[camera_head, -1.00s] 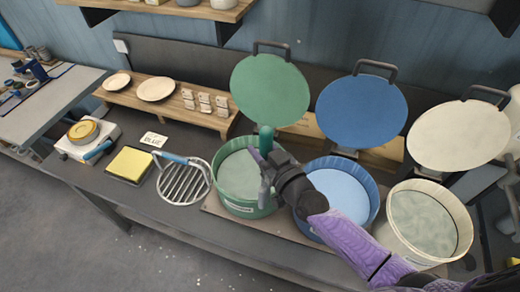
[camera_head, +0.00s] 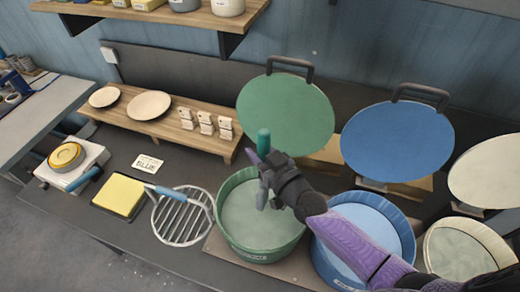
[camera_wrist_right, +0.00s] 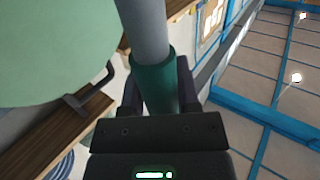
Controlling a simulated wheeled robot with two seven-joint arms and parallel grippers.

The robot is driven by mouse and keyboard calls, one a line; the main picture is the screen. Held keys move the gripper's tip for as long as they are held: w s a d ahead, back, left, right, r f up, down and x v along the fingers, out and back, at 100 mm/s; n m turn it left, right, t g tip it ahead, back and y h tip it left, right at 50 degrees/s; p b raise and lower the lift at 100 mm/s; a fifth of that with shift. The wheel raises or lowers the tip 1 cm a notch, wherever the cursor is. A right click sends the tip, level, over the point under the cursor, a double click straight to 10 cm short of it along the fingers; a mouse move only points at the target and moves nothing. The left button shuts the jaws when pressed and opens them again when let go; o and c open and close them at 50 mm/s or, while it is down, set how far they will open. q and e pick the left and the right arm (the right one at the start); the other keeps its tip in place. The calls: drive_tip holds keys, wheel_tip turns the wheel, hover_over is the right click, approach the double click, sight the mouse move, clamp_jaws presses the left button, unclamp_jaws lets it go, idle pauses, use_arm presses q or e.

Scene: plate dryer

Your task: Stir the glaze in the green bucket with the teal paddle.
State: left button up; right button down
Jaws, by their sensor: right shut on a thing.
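The green bucket (camera_head: 260,251) stands open on the bench, with pale grey-green glaze (camera_head: 245,208) inside. My right gripper (camera_head: 263,165) is above the bucket's opening, shut on the teal paddle's handle (camera_head: 264,143). The handle stands roughly upright, its top above the fingers. In the right wrist view the teal handle (camera_wrist_right: 156,85) sits between the fingers, and a grey shaft (camera_wrist_right: 146,28) runs on from it. The paddle's lower end is hard to make out, and I cannot tell how deep it is in the glaze. My left gripper is not in view.
Behind the bucket stands a raised green lid (camera_head: 287,115). A blue bucket (camera_head: 335,265) and a cream bucket (camera_head: 468,250) are at right, with raised lids. A round wire rack (camera_head: 182,225), a yellow sponge (camera_head: 120,194) and a wooden shelf with plates (camera_head: 148,105) are at left.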

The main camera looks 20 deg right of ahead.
sight(266, 191)
wheel_tip(266, 191, down, 14)
drive_tip(key=b, duration=1.1)
drive_tip(key=shift+r+b, duration=0.2)
drive_tip(key=shift+b, duration=0.1)
